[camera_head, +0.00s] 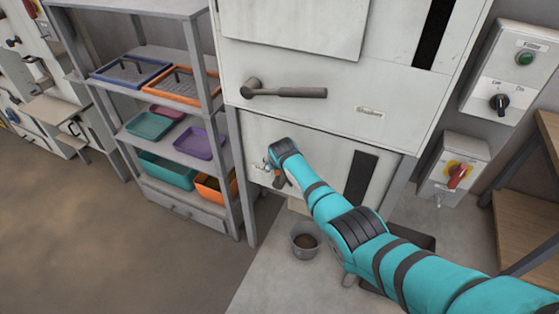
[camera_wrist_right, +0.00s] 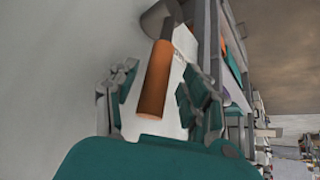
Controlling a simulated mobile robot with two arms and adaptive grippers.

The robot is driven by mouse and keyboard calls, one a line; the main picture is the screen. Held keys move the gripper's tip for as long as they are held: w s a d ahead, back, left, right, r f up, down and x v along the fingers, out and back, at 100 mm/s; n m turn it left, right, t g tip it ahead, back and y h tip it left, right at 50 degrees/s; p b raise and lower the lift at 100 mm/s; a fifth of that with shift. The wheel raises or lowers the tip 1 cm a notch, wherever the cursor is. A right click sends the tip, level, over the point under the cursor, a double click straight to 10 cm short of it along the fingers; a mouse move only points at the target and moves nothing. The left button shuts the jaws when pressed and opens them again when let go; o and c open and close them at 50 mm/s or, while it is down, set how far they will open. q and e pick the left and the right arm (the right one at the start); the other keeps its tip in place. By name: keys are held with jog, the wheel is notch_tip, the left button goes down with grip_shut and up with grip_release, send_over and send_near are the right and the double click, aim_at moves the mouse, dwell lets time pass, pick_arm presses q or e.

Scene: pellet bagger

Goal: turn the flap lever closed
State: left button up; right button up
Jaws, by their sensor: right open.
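The flap lever, with an orange handle (camera_wrist_right: 155,80) on a grey hub (camera_wrist_right: 161,18), is on the pale machine wall in the right wrist view. My right gripper (camera_wrist_right: 158,95) is open, with its fingers on either side of the orange handle. I cannot tell whether either finger touches it. In the head view my right arm reaches to the lower machine panel, and the right gripper (camera_head: 277,174) is partly hidden there by the wrist. Only a little of the orange handle shows beside it. My left gripper is not in view.
A grey-handled lever (camera_head: 290,92) is on the panel above. A shelf rack (camera_head: 188,60) with coloured trays stands left of the machine. A grey bucket (camera_head: 304,241) stands below my arm. Switch boxes (camera_head: 511,72) hang at the right. The floor at left is clear.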

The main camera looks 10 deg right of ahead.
jog(key=v, duration=1)
jog(key=shift+s+r, duration=0.15)
jog(key=shift+s, duration=0.1)
jog(key=s+d+f+n+g, duration=0.1)
jog(key=s+f, duration=0.5)
jog(key=f, duration=0.4)
jog(key=s+d+f+g, duration=0.1)
jog(key=s+d+f, duration=0.1)
jog(key=s+f, duration=0.65)
jog(key=s+d+f+n+g, duration=0.1)
jog(key=s+f, duration=0.4)
jog(key=f, duration=0.6)
jog(key=s+d+f+g, duration=0.1)
jog(key=s+f, duration=0.4)
jog(key=s, duration=0.8)
jog(key=s+d+f+g, duration=0.1)
jog(key=s+d+f, duration=0.2)
jog(key=s, duration=1)
jog(key=s+d+f+g, duration=0.1)
jog(key=s+d+f, duration=0.1)
jog(key=s+f, duration=0.6)
jog(key=s, duration=0.5)
jog(key=shift+s+f+n, duration=0.4)
